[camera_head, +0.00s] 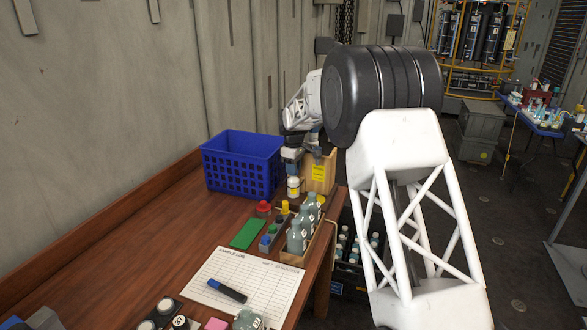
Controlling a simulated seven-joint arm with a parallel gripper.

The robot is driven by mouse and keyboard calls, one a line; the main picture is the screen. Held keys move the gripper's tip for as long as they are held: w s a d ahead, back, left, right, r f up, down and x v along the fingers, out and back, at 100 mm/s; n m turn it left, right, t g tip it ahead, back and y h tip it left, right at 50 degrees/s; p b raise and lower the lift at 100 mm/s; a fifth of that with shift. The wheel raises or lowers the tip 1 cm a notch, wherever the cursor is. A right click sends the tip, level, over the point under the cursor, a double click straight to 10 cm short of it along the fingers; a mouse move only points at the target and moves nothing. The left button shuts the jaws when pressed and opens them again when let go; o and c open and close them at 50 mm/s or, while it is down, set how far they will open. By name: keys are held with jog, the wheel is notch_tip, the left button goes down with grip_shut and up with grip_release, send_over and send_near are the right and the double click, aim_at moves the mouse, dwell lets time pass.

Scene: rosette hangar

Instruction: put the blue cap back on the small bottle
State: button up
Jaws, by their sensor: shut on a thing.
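My gripper (292,166) is at the far end of the table, pointing down, just above a small white bottle with a yellowish label (293,188). The bottle stands upright in front of the wooden box. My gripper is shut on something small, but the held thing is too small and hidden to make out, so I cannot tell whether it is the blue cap. I cannot tell whether the held thing touches the bottle.
A blue crate (240,170) stands left of my gripper, and a wooden box (319,172) with a yellow label close right.

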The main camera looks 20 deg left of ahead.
jog(key=o, duration=1.2)
jog(key=shift+r, duration=2.15)
jog(key=shift+o, duration=0.7)
jog(key=shift+r, duration=0.2)
jog(key=shift+w+r, duration=0.1)
jog(key=shift+r, duration=0.8)
jog(key=shift+o, duration=0.7)
jog(key=shift+r, duration=0.35)
